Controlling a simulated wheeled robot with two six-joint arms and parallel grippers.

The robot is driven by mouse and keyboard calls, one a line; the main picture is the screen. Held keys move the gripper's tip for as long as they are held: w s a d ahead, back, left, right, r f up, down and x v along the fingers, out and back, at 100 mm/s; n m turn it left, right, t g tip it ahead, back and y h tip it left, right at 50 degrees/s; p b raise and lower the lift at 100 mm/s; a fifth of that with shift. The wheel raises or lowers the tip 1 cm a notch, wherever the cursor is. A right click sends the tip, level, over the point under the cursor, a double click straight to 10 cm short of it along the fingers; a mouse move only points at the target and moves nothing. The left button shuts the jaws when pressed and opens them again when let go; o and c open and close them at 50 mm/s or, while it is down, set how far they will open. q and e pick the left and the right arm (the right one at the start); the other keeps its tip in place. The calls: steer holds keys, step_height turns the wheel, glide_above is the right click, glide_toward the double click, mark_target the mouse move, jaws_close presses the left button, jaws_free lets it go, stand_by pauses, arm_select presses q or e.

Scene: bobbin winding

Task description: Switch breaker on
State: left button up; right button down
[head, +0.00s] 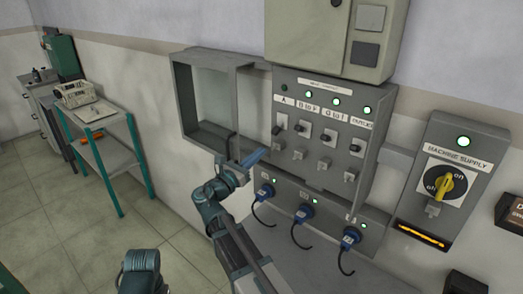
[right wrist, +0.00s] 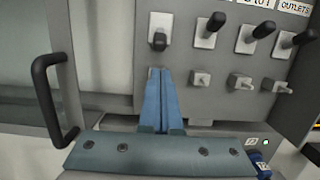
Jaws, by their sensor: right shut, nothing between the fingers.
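The breaker panel (head: 322,85) on the wall has a row of switches with black levers under labels and indicator lamps. The leftmost breaker (head: 281,122), under label A, has a dark lamp (head: 284,88); the other lamps glow green. In the right wrist view its black lever (right wrist: 158,41) sits low on the white plate, while the neighbouring lever (right wrist: 217,21) tilts up. My right gripper (head: 263,152) is shut and empty. Its blue fingertips (right wrist: 161,72) are just below that lever in the picture; I cannot tell if they touch it. My left gripper is not in view.
An open grey cabinet door (head: 178,104) with a black handle (right wrist: 45,95) stands left of the panel. Small latches and blue plugs (head: 265,191) with cables are below the switches. A machine supply box (head: 454,165) with a yellow knob is at the right.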

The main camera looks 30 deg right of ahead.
mark_target(278, 129)
steer(key=p+x, duration=0.1)
steer(key=x, duration=0.7)
steer(key=shift+d, duration=0.1)
